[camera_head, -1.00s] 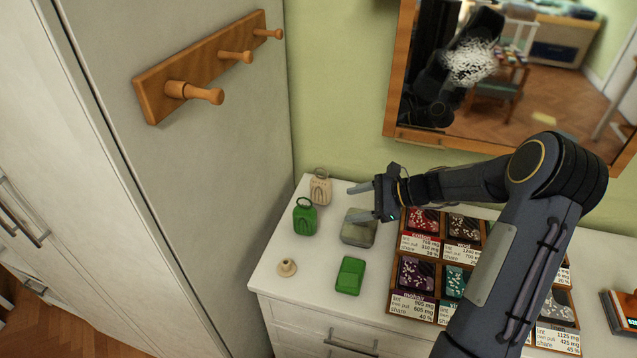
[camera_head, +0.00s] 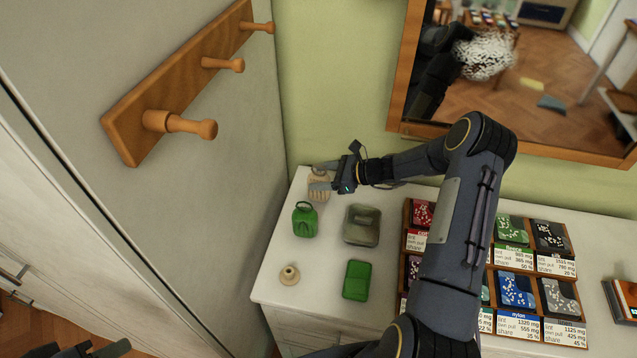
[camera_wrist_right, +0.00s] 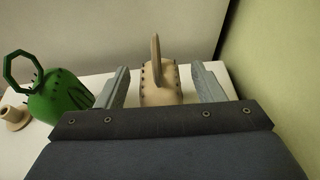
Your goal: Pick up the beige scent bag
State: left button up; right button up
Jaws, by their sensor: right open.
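The beige scent bag (camera_head: 318,193), with a loop on top, stands at the back left corner of the white dresser top, partly covered by my right gripper (camera_head: 318,177) in the head view. My right gripper is open. In the right wrist view the beige bag (camera_wrist_right: 161,92) is between the two open fingers (camera_wrist_right: 160,76), with a visible gap on each side. Its loop is seen edge-on. At the lower left edge of the head view, a dark part with a finger-like tip looks like my left gripper (camera_head: 100,350), mostly cut off.
A green bag (camera_head: 305,222) with a loop stands just in front of the beige one. A grey-green dish (camera_head: 361,226), a green box (camera_head: 356,280) and a small beige knob-like piece (camera_head: 289,275) are nearby. Trays of labelled sachets (camera_head: 515,290) lie to the right. A wall is behind.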

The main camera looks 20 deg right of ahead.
jog(key=shift+w+a+f, duration=0.2)
jog(key=shift+w+a, duration=0.15)
jog(key=shift+a, duration=0.05)
jog(key=c, duration=1.1)
jog(key=shift+r, duration=0.15)
